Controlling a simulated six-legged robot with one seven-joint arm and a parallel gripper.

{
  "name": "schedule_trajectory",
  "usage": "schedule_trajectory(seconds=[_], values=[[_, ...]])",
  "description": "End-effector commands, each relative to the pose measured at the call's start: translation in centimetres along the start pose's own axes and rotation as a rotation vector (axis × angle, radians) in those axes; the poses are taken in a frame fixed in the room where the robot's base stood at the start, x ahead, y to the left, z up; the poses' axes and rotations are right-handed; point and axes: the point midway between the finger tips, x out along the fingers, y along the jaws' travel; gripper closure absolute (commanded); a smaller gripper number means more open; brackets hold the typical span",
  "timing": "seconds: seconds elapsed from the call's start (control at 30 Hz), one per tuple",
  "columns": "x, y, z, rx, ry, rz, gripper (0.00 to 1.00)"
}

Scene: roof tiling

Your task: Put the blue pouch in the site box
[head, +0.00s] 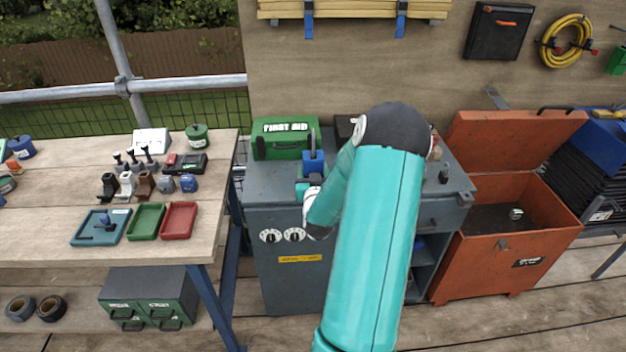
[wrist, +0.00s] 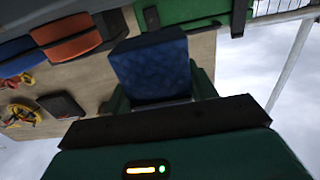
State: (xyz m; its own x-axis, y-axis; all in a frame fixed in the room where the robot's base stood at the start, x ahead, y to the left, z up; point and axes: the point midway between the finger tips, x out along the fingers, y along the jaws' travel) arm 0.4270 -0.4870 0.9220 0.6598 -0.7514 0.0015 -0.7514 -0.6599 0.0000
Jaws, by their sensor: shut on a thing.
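The blue pouch (head: 313,161) is in the head view, above the front of the grey cabinet and before the first aid box. In the wrist view the blue pouch (wrist: 151,66) fills the middle, just beyond the dark bar of my gripper. My gripper (head: 311,176) is shut on the pouch; my arm hides part of the jaws in the head view. The site box (head: 490,256) is the orange-red metal chest at the right. Its lid (head: 510,138) is raised, and a small pale thing (head: 516,213) lies inside.
A grey cabinet (head: 285,190) carries a green first aid box (head: 284,139). My arm hides part of its top. A wooden bench (head: 50,228) at the left holds trays, stamps and small boxes. Dark folded stock (head: 600,165) stands right of the site box. Planks in front are clear.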

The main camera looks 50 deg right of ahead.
Motion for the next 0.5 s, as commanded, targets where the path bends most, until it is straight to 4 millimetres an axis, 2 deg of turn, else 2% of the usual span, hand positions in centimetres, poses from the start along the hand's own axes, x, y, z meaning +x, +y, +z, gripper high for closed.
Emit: schedule_trajectory(seconds=[0.2,0.5], values=[[0.1,-0.1,2.8,0.001,-0.001,0.000,0.79],[0.1,0.0,3.0,0.000,0.002,0.000,0.79]])
